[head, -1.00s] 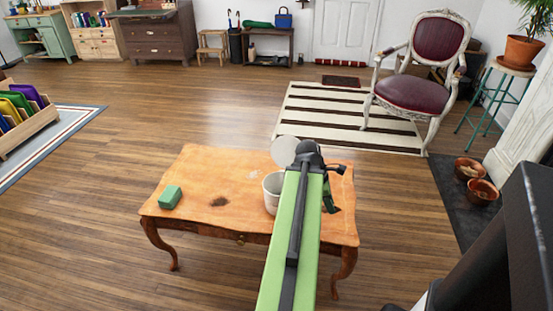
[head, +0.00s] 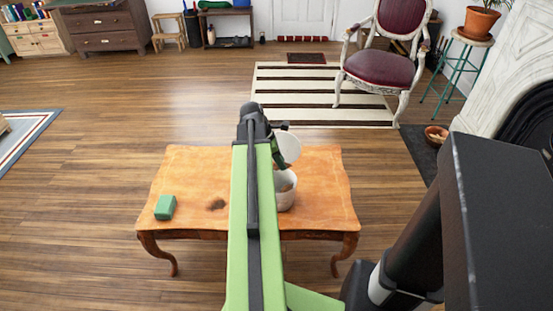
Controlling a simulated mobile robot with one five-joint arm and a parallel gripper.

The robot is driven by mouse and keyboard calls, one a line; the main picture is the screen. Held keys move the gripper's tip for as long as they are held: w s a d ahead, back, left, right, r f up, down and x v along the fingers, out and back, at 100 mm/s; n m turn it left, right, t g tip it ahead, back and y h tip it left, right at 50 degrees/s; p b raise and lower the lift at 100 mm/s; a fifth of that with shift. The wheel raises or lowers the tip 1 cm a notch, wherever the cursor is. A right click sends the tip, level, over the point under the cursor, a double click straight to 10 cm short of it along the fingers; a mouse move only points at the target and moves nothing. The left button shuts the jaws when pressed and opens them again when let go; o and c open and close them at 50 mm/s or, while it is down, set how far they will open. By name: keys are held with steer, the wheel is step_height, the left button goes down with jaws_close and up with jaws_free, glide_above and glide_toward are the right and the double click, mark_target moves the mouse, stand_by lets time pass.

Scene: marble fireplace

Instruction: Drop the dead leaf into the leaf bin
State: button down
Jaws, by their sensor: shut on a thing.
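The leaf bin (head: 286,202) is a small white tub on the wooden table, right of the middle, with its round pale lid (head: 288,148) raised behind it. My gripper (head: 281,161) is at the far end of my green arm, over the back of the bin's mouth. It is partly hidden by the arm, and its fingertips are small in view. A small brownish patch (head: 287,187) shows at the bin's mouth just below the gripper. It looks like the dead leaf in the jaws, but whether it is above or inside the rim is hard to tell.
A red-seated chair (head: 380,68) stands on the striped rug (head: 290,95) behind. Floor around the table is mostly clear.

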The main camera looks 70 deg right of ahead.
mark_target(279, 170)
step_height(279, 170, down, 5)
steer(key=b, duration=0.4)
steer(key=shift+w, duration=0.1)
steer(key=c, duration=1.1)
jaws_free()
steer(key=shift+o, duration=0.2)
steer(key=shift+r, duration=0.1)
steer(key=p+v, duration=1.6)
steer(key=v, duration=0.1)
steer(key=shift+a, duration=0.2)
steer(key=shift+r, duration=0.1)
